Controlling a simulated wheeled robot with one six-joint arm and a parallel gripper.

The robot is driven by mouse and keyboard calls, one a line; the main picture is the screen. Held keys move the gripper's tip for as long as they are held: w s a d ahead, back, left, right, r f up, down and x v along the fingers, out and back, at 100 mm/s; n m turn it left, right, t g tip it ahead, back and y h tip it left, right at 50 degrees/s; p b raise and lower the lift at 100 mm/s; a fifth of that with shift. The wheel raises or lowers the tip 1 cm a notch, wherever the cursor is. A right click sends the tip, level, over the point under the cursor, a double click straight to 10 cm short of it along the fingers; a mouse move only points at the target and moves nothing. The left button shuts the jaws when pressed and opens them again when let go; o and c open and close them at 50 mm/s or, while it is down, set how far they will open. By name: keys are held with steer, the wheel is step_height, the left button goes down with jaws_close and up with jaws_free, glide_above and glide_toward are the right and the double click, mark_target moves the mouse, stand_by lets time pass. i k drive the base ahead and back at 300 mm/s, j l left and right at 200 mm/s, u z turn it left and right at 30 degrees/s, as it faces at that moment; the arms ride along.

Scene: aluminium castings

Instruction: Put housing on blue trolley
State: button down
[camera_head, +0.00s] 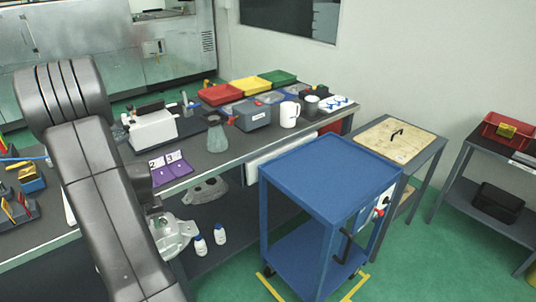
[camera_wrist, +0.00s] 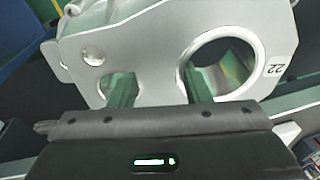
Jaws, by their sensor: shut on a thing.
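The housing (camera_wrist: 165,45) is a silver-grey casting with a large round bore and the number 22 on its right side. It fills the upper part of the wrist view. My gripper (camera_wrist: 160,88) is shut on it, both fingers against the casting. In the head view the housing (camera_head: 177,236) shows just right of my arm, below the bench top's front edge, partly hidden by the arm. The blue trolley (camera_head: 325,178) stands to the right of the housing, apart from it. Its top is flat and empty.
A long bench (camera_head: 232,155) behind carries a grey case (camera_head: 250,115), a mug (camera_head: 289,115) and coloured bins. Its lower shelf holds a grey casting (camera_head: 205,190). A wood-topped table (camera_head: 388,140) stands behind the trolley.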

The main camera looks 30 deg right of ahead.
mark_target(332, 170)
steer(key=i+j+z, duration=0.1)
steer(key=z, duration=0.7)
